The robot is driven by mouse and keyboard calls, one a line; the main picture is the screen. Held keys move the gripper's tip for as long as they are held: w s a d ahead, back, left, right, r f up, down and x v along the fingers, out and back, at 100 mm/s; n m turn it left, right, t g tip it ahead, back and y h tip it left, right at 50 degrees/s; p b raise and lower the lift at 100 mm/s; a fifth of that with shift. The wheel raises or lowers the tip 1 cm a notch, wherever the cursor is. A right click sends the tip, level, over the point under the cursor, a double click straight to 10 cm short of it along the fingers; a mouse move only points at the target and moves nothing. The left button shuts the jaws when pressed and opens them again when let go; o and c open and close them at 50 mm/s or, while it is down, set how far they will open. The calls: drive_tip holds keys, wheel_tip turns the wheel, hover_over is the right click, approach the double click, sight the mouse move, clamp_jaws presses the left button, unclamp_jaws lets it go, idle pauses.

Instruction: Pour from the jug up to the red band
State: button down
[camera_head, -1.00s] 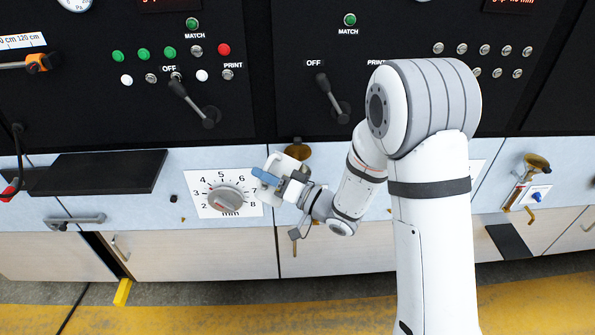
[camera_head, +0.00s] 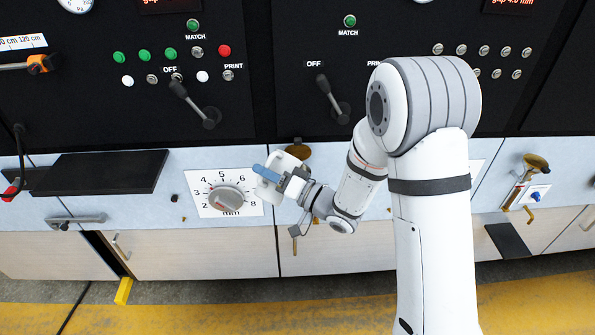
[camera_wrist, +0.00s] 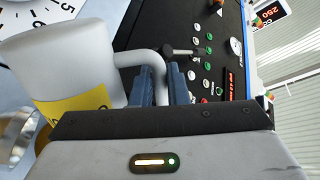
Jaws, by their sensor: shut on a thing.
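The white jug (camera_wrist: 65,65) with a yellow label (camera_wrist: 75,105) fills the left of the wrist view. My gripper (camera_wrist: 165,80) has its blue fingers closed on the jug's handle (camera_wrist: 145,58). In the head view the jug (camera_head: 283,163) is small, beside my gripper (camera_head: 268,176), held off the bench front to the right of the mm dial. It looks tilted there. I cannot see a red band or any liquid.
The mm dial (camera_head: 226,196) is close at the left of the jug. Black panels with levers (camera_head: 195,105) and buttons stand behind. A dark shelf (camera_head: 105,171) juts out at the left. Another brass funnel (camera_head: 536,163) is at the far right.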

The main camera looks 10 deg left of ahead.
drive_tip(key=shift+w+d+r+m+p, duration=0.1)
drive_tip(key=shift+w+r+m+p, duration=0.1)
drive_tip(key=shift+r+m+p, duration=0.25)
idle(1.3)
